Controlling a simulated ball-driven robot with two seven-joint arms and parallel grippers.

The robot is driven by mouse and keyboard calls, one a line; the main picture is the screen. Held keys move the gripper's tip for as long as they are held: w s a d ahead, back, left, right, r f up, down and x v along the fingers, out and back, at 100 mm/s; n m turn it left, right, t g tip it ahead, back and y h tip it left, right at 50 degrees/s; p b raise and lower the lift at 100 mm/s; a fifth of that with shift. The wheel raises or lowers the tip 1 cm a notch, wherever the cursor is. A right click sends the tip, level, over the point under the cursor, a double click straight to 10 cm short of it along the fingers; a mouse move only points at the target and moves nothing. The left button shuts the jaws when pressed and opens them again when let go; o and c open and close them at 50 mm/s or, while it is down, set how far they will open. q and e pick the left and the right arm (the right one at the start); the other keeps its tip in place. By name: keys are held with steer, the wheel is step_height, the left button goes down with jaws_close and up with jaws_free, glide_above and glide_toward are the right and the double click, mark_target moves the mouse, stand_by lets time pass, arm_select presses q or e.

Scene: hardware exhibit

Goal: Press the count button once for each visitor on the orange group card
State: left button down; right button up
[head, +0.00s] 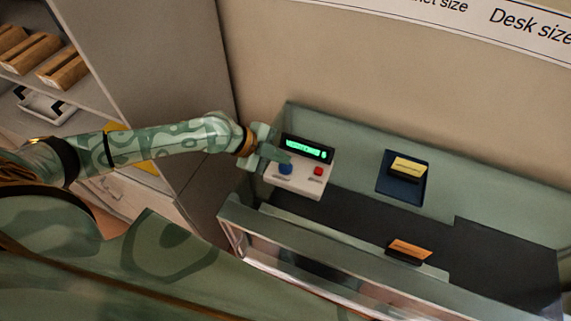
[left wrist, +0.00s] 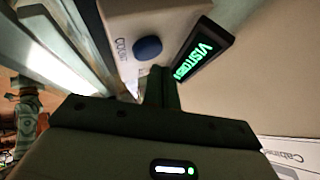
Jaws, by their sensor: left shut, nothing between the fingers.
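A white counter box (head: 297,177) with a blue button (head: 285,169), a red button (head: 318,171) and a lit green display (head: 304,148) stands on the case at the back. My left gripper (head: 279,155) is shut and empty, at the box's left side near the blue button. In the left wrist view the blue button (left wrist: 147,48) has the label COUNT beside it, and the display (left wrist: 193,62) reads VISITORS; its number is not legible. The fingertips (left wrist: 157,85) look apart from the button. An orange card (head: 409,249) stands at the case's front. My right gripper is not in view.
A yellow card (head: 408,168) rests on a dark blue holder (head: 388,187) to the right of the box. The dark case top (head: 480,245) is mostly clear. A grey shelf (head: 100,50) with wooden blocks stands at left.

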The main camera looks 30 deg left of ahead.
mark_target(280, 167)
arm_select(q)
step_height(280, 167, up, 5)
steer(key=p, duration=0.4)
stand_by(0.4)
stand_by(0.6)
